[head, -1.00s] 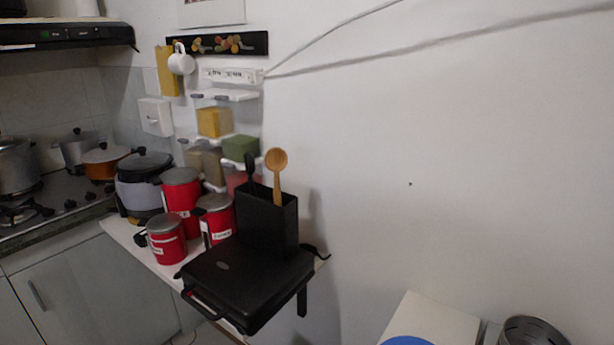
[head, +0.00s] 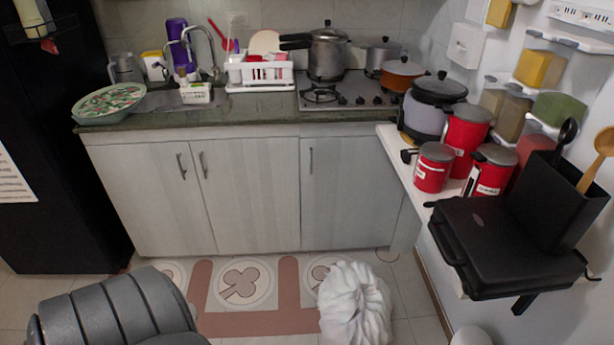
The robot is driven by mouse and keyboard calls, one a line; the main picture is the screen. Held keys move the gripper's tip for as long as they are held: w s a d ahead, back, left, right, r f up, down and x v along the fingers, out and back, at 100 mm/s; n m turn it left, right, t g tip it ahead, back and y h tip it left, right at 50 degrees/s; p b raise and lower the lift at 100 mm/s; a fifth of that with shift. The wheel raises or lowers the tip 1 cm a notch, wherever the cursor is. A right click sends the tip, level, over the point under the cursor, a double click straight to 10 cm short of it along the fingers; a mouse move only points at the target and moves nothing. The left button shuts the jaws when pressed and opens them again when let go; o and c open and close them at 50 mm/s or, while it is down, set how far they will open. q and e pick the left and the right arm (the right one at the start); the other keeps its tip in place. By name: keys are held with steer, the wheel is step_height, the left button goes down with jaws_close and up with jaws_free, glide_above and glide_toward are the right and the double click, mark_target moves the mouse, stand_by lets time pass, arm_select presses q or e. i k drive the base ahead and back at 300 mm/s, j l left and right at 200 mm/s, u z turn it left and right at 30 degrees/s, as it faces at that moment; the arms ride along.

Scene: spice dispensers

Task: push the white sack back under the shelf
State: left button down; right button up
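The white sack (head: 355,305) stands on the floor at the bottom middle of the head view, with a gathered, wrinkled top. It is in front of the cabinets and left of the white wall shelf (head: 404,178), out in the open floor rather than beneath the board. Its lower part is cut off by the picture edge. The shelf carries red canisters (head: 433,168), a grey pot (head: 434,106) and a black appliance (head: 505,245). Neither of my grippers is in view.
A patterned mat (head: 245,290) lies in front of the counter cabinets (head: 250,190). A dark fridge (head: 55,150) stands at the left. A grey ribbed rounded thing (head: 115,310) fills the lower left. A pale round thing (head: 471,336) shows at the bottom right. Tiled floor shows around the sack.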

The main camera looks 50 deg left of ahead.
mark_target(355, 306)
steer(key=u, duration=0.95)
steer(key=j, duration=0.1)
steer(key=i+u, duration=0.05)
